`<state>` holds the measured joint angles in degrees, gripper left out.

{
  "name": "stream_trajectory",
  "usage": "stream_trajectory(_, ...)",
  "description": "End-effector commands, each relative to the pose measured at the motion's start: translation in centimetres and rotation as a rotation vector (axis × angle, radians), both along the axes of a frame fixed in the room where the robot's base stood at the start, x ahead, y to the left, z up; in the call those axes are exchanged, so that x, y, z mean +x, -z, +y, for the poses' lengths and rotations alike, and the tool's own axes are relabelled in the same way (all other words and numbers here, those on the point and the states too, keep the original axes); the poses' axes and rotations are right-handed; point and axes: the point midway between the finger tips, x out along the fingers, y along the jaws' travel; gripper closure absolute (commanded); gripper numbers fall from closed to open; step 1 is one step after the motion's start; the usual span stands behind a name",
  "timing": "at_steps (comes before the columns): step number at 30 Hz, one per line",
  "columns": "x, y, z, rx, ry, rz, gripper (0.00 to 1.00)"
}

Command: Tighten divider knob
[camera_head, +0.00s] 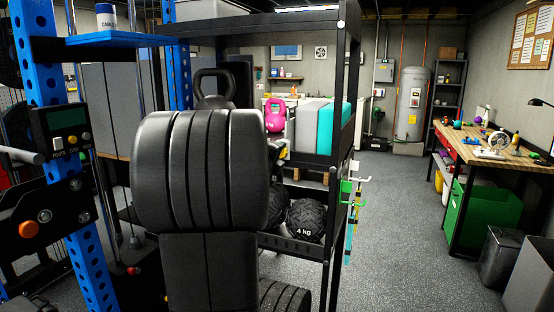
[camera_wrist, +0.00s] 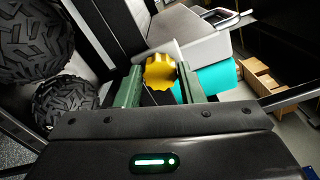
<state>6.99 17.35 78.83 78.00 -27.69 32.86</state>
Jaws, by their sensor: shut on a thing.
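The yellow lobed knob (camera_wrist: 160,72) sits between the two green fingers of my gripper (camera_wrist: 160,84) in the wrist view. The fingers are shut on its sides. A pale panel (camera_wrist: 188,52) stands just behind the knob, beside a teal block (camera_wrist: 216,78). In the head view a small yellow patch of the knob (camera_head: 284,153) shows at the shelf, just past the edge of large black weight plates. Those plates hide most of my gripper there. The knob's stem and how tight it sits cannot be seen.
Textured black balls (camera_head: 305,220) lie on the lower shelf. Grey and teal blocks (camera_head: 325,125) and a pink kettlebell (camera_head: 274,120) are on the upper shelf. The grey floor (camera_head: 400,210) is open to the right, before a workbench (camera_head: 490,150).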

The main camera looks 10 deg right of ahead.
Motion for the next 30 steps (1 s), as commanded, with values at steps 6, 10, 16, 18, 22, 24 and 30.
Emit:
stream_trajectory(6,-0.04,0.15,-0.06,0.071,0.002,-0.047,0.88)
stream_trajectory(10,-0.03,0.13,-0.06,0.094,0.001,-0.061,0.88)
stream_trajectory(16,-0.02,0.11,-0.05,0.105,0.001,-0.069,0.88)
stream_trajectory(18,-0.02,0.11,-0.05,0.105,0.001,-0.069,0.88)
stream_trajectory(22,-0.02,0.11,-0.05,0.104,0.001,-0.069,0.88)
stream_trajectory(24,-0.02,0.11,-0.05,0.104,0.001,-0.069,0.88)
stream_trajectory(30,-0.02,0.09,-0.04,0.104,0.001,-0.068,0.43)
